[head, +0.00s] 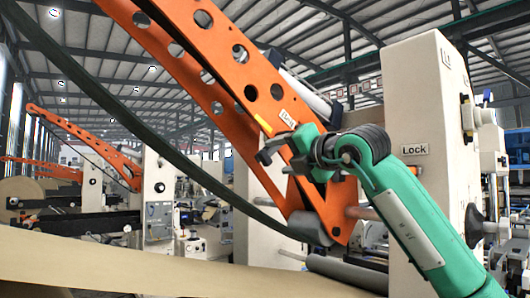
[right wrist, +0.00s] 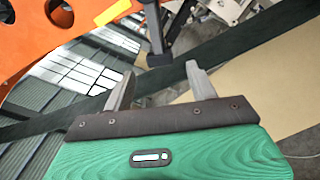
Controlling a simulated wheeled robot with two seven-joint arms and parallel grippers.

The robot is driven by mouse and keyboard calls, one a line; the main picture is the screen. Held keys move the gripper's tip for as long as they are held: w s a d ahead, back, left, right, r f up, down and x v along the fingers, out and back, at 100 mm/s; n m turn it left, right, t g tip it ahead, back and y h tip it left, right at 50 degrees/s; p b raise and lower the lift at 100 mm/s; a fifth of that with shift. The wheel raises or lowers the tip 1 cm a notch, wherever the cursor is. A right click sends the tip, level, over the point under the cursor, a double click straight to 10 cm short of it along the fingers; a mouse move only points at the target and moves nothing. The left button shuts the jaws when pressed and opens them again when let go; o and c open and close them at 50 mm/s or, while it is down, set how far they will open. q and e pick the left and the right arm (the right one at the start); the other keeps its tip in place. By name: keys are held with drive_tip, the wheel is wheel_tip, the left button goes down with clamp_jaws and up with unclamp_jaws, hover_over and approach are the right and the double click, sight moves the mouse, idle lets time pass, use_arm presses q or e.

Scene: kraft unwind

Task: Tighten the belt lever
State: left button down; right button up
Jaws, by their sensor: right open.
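The orange arm (head: 270,98) with round holes carries a white label reading "Belt" (head: 288,119) and a yellow strip. In the right wrist view, a dark lever (right wrist: 155,28) with a blocky end hangs beside the orange arm (right wrist: 30,55). My right gripper (right wrist: 161,85) is open and empty, its two grey fingers pointing at the lever. The lever's end lies just beyond the fingertips, between them in the picture; contact cannot be told. In the head view my right gripper (head: 272,152) is in front of the orange arm's lower part, hiding some of it. My left gripper is not in view.
A dark belt (head: 165,150) sweeps diagonally past the orange arm and also crosses the right wrist view (right wrist: 245,45). A brown paper web (head: 150,272) runs along the bottom. A cream machine post (head: 430,90) labelled "Lock" (head: 414,149) stands at right, behind my arm.

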sight(267, 158)
drive_tip(key=p+x, duration=0.2)
drive_tip(key=x, duration=0.4)
drive_tip(key=shift+w+a, duration=0.2)
drive_tip(key=shift+w, duration=0.05)
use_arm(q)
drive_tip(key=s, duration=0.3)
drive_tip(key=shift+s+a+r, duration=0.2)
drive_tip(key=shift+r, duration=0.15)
use_arm(e)
clamp_jaws()
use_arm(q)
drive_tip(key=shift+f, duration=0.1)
